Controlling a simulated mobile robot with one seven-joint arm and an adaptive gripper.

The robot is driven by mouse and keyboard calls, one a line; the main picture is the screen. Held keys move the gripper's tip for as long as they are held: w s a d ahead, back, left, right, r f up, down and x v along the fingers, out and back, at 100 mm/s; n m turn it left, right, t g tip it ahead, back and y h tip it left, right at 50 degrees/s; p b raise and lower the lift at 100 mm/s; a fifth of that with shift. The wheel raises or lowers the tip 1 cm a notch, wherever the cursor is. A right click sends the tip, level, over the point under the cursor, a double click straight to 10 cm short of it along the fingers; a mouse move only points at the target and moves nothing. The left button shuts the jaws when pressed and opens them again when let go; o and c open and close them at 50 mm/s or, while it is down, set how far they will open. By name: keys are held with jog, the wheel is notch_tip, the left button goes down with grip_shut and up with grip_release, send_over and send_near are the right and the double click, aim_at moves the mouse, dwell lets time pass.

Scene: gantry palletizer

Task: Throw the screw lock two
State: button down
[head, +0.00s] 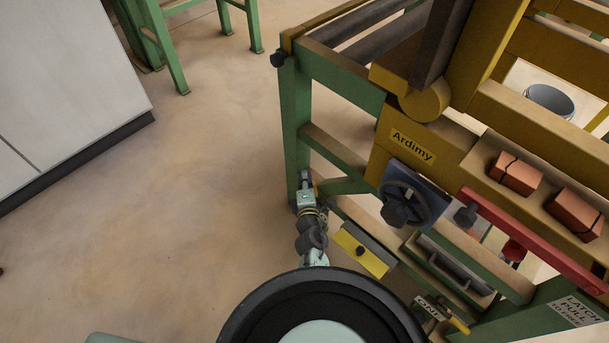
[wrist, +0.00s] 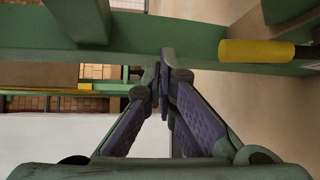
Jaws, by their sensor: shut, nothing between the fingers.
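My gripper (head: 305,178) is low at the front left leg of the green frame in the head view, its fingers in front of the leg. In the wrist view my gripper (wrist: 163,70) has its fingertips together, with nothing seen between them. A green beam (wrist: 190,40) passes just beyond the tips. A yellow cylindrical handle (wrist: 256,52) with a dark end lies to the right of the tips, apart from them. No label reads "screw lock two", so I cannot tell whether this handle is it.
The yellow machine (head: 380,150) marked "Ardimy" carries a dark handwheel (head: 403,204), a red bar (head: 540,245) and two orange bricks (head: 516,174). A yellow plate (head: 362,250) juts out right of my arm. A grey cabinet (head: 70,80) stands left; open floor lies between.

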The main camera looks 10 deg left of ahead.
jog(key=shift+r, duration=0.6)
dwell(0.3)
